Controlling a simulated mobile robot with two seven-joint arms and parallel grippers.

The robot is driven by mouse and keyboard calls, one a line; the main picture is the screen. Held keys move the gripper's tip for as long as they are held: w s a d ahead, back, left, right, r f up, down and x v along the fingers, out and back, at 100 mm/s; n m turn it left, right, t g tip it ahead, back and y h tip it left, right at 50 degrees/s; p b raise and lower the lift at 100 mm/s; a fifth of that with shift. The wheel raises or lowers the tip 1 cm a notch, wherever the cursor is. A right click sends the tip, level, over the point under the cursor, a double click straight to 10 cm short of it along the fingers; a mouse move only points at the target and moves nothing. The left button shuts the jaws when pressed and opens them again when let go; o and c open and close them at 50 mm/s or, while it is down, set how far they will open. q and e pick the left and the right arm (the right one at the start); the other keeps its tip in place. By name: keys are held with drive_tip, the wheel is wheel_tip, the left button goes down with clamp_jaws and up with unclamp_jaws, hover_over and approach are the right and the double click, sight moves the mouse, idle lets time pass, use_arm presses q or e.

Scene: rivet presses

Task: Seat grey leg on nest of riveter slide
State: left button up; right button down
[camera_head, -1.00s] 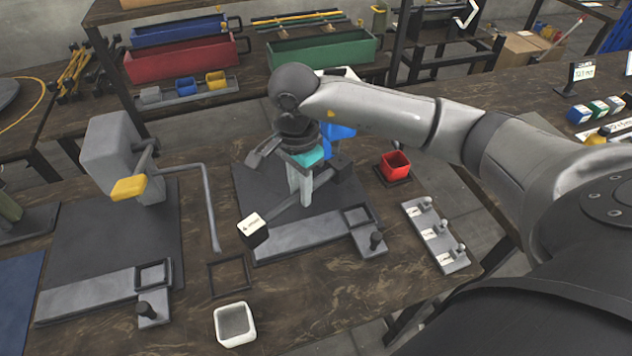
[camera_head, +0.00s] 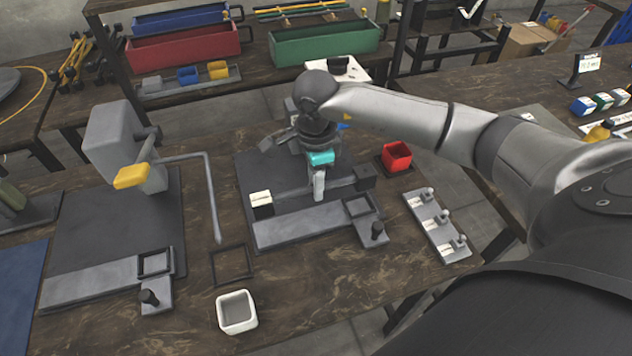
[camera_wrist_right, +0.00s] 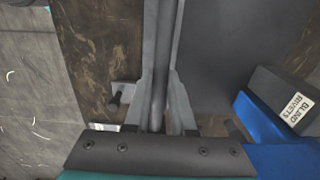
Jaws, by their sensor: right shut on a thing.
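My right gripper (camera_head: 319,196) points down, shut on the grey leg (camera_head: 290,193), a long bar. In the wrist view the leg (camera_wrist_right: 162,55) runs up between the fingers. My left gripper is not in view.
A dark knob (camera_head: 377,230) stands beside the nest. A red bin (camera_head: 396,157) and a grey rack (camera_head: 436,225) stand to the right. A second press (camera_head: 118,150) stands left, with a bent rod (camera_head: 210,195). A white bin (camera_head: 237,312) is in front. My arm hides much of the nearer press.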

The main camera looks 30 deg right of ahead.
drive_tip(key=shift+f+b, duration=2.75)
drive_tip(key=shift+f, duration=0.6)
drive_tip(key=shift+f+b, duration=0.6)
drive_tip(key=shift+f, duration=0.1)
drive_tip(key=c, duration=0.7)
unclamp_jaws()
drive_tip(key=shift+r, duration=0.1)
wheel_tip(320, 180, up, 15)
drive_tip(key=shift+r+p, duration=0.1)
drive_tip(key=shift+p, duration=0.95)
